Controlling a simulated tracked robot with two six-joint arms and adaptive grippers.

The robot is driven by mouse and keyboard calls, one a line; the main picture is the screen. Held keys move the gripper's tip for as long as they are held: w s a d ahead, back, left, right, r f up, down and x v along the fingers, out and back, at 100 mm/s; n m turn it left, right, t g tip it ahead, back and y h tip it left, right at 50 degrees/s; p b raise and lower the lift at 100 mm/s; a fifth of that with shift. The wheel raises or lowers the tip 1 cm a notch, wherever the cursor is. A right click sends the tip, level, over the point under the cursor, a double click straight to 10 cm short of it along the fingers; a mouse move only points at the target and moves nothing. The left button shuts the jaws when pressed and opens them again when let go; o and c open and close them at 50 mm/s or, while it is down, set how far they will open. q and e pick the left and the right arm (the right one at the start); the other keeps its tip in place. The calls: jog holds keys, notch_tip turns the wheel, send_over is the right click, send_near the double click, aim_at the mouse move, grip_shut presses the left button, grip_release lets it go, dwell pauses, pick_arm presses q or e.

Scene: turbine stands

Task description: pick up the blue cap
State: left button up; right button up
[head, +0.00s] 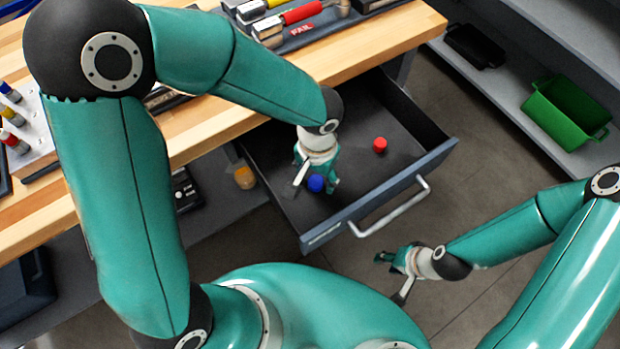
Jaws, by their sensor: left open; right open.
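The blue cap (316,183) lies in the open drawer (288,215), toward its left front. My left gripper (315,188) reaches down into the drawer with its open fingers on either side of the blue cap. I cannot tell whether the fingers touch it. A red cap (380,145) stands in the same drawer, to the right of the gripper. My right gripper (389,274) is open and empty, in front of the drawer and above the floor.
The drawer's front and handle (390,210) stick out from under the wooden workbench (385,40). An orange cap (245,178) is left of the drawer. A green bin (565,112) sits on the grey shelf (510,100) at right. The floor between is clear.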

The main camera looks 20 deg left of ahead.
aim_at(316, 180)
pick_arm(q)
notch_tip(316, 180, down, 2)
jog(key=c, duration=0.9)
jog(key=shift+r, duration=0.15)
notch_tip(316, 180, up, 20)
jog(key=shift+f+p, duration=0.1)
jog(key=shift+p, duration=0.85)
